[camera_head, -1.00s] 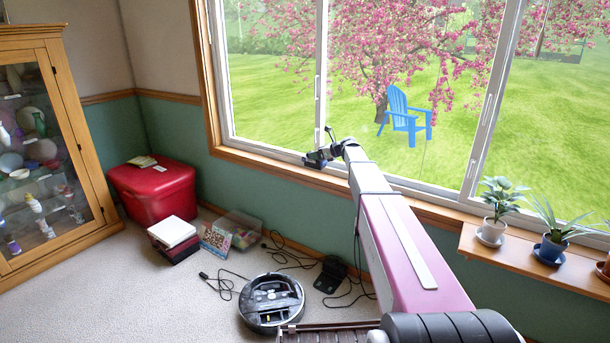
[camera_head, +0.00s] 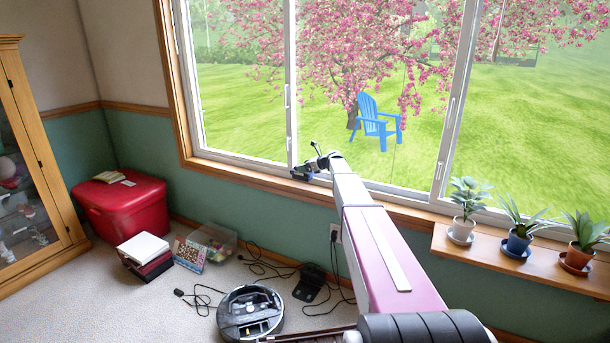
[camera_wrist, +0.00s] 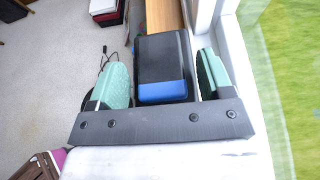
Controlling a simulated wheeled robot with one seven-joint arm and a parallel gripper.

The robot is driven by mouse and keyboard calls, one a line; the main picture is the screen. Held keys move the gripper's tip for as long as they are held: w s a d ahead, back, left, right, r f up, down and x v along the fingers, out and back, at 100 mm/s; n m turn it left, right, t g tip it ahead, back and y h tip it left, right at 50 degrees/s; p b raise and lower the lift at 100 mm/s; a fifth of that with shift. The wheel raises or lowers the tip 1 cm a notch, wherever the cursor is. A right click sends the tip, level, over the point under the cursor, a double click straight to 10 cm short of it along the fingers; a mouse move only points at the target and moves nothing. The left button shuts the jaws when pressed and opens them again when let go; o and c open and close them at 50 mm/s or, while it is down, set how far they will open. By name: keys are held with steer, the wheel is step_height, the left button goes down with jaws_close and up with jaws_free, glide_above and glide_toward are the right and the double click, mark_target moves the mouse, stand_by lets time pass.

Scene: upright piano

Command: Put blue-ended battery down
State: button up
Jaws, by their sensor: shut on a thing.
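The blue-ended battery (camera_wrist: 162,60) is a black block with a blue band at its near end in the wrist view. My gripper (camera_wrist: 164,72) has its two pale green fingers on either side of the battery and is shut on it. In the head view my gripper (camera_head: 315,166) is at the far end of my outstretched arm, in front of the window's lower edge. The battery is small and dark there, hard to tell from the gripper. Whether it touches the sill cannot be told.
The wooden window sill (camera_wrist: 164,15) lies beyond the battery, with the white window frame to its right. Several potted plants stand on a shelf (camera_head: 438,236) at the right. A robot vacuum (camera_head: 250,313), a red chest (camera_head: 120,205) and cables lie on the floor.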

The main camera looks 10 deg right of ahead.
steer(key=shift+f, duration=1.9)
steer(key=shift+f, duration=0.1)
steer(key=o, duration=1.2)
